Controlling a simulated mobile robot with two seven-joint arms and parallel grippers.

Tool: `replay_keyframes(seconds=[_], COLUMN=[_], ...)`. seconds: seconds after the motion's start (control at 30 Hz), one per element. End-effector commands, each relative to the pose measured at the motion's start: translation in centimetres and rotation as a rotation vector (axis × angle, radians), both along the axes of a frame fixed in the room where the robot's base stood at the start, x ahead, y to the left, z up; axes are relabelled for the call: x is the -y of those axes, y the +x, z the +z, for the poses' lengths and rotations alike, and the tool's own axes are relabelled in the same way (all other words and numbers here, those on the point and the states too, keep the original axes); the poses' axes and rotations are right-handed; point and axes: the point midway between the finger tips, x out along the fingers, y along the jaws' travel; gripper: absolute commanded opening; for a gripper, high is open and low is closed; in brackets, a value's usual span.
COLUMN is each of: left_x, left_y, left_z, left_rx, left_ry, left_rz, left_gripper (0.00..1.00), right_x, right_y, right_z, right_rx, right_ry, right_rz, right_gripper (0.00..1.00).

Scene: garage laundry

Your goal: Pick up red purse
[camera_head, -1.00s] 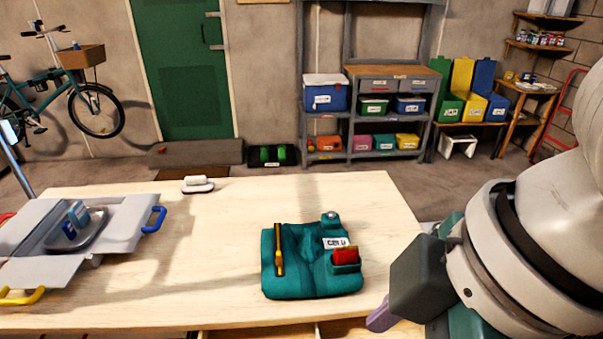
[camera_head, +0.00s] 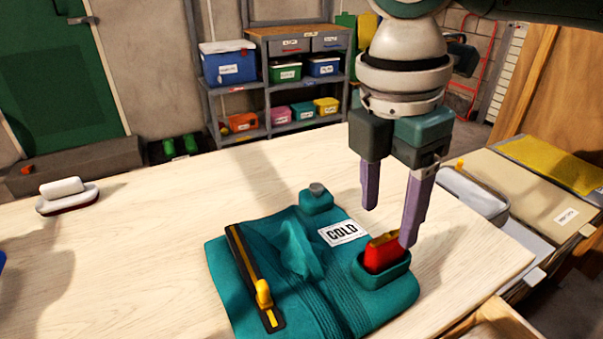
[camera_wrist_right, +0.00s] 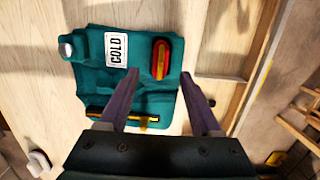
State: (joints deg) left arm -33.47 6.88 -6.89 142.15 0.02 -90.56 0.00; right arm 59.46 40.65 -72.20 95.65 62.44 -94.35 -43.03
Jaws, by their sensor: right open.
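My left gripper is out of view.
A white-handled brush (camera_head: 67,196) rests at the left. Bins and boards (camera_head: 530,195) stand beyond the table's right edge.

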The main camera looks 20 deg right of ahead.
Motion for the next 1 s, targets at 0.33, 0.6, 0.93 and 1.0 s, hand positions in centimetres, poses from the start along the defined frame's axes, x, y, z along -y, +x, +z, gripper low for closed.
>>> replay_keyframes(seconds=[0.33,0.6,0.93,1.0], left_x=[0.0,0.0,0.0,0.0], left_y=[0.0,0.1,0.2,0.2], left_z=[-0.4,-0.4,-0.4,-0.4], left_rx=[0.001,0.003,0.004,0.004], left_ry=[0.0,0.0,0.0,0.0], left_rz=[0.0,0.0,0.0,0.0], left_gripper=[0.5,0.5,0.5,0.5], right_x=[1.1,1.2,1.2,1.2], right_y=[-0.3,-0.2,-0.2,-0.2], right_z=[-4.6,-5.5,-5.4,-5.4], right_rx=[-0.002,0.002,0.002,0.002], right_ry=[-0.001,0.0,0.0,0.0], right_rz=[0.001,0.003,0.002,0.002], right_gripper=[0.65,0.65,0.36,0.28])
